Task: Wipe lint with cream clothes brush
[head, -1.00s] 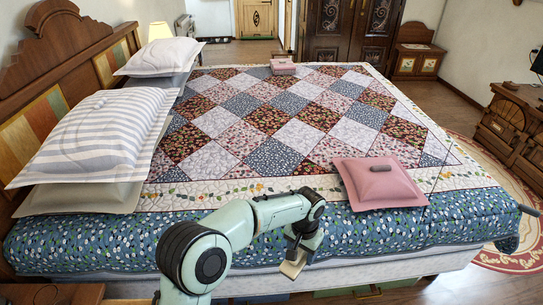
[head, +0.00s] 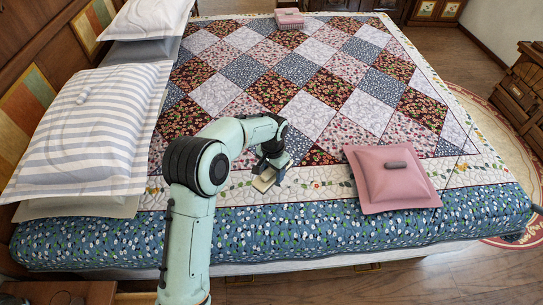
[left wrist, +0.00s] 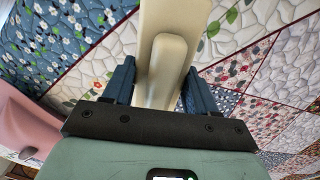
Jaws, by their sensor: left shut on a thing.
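My left gripper (head: 270,166) is shut on the cream clothes brush (head: 263,182) and holds it over the quilt near the bed's front border. In the left wrist view, the cream brush (left wrist: 168,65) is clamped between two blue fingers (left wrist: 153,88). A grey oblong lump (head: 396,164) lies on the pink cushion (head: 375,189), to the right of the gripper. A smaller grey lump (head: 83,95) lies on the striped pillow (head: 75,135) at the left. I cannot tell for sure which lump is lint. My right gripper is not in view.
The patchwork quilt (head: 300,113) covers the bed and is mostly clear. A pink box (head: 289,19) sits at the far edge. The carved headboard (head: 45,100) bounds the left. Wooden furniture (head: 522,95) stands across the floor at the right.

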